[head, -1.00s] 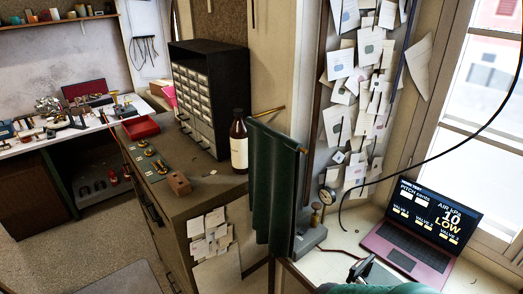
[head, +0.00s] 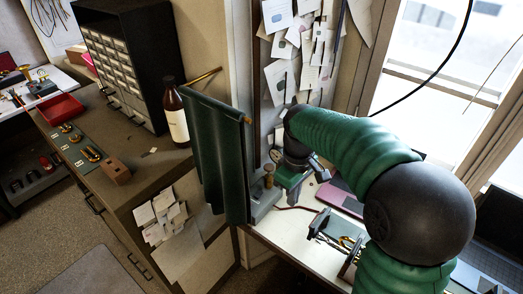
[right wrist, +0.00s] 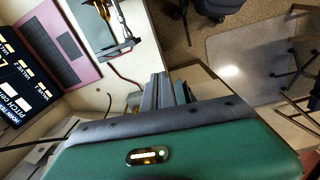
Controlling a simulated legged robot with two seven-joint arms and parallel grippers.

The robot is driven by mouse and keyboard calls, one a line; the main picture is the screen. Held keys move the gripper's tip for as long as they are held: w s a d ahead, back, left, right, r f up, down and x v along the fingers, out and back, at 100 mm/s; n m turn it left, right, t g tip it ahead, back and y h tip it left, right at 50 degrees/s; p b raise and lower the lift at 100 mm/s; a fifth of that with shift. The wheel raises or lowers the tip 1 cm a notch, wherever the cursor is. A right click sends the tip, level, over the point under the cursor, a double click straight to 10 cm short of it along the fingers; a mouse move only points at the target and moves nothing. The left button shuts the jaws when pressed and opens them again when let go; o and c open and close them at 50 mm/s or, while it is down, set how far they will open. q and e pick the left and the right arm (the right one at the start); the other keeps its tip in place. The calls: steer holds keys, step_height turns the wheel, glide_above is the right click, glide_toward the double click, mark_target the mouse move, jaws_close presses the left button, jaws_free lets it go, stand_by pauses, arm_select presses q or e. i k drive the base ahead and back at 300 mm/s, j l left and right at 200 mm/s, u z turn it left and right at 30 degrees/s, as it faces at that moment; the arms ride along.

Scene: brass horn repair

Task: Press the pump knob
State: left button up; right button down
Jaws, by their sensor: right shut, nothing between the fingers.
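The pump (head: 262,203) is a grey block at the left end of the white bench, beside the dark green curtain. Its tan upright knob (head: 268,172) stands on top. My right gripper (head: 284,192) has a green body and is just right of the knob, very close to it. I cannot tell whether they touch. In the right wrist view its grey fingers (right wrist: 165,90) are together and empty, and the knob cannot be made out. The pump's gauge is mostly hidden by my wrist. My left gripper is not in view.
The maroon laptop (right wrist: 50,45) stands open on the bench, mostly behind my arm in the head view. The curtain (head: 208,150) hangs left of the pump. A thin red hose (head: 298,208) crosses the bench.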

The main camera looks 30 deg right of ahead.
mark_target(269, 168)
steer(key=i+l+u, duration=0.15)
steer(key=i+l, duration=0.5)
steer(key=i, duration=0.1)
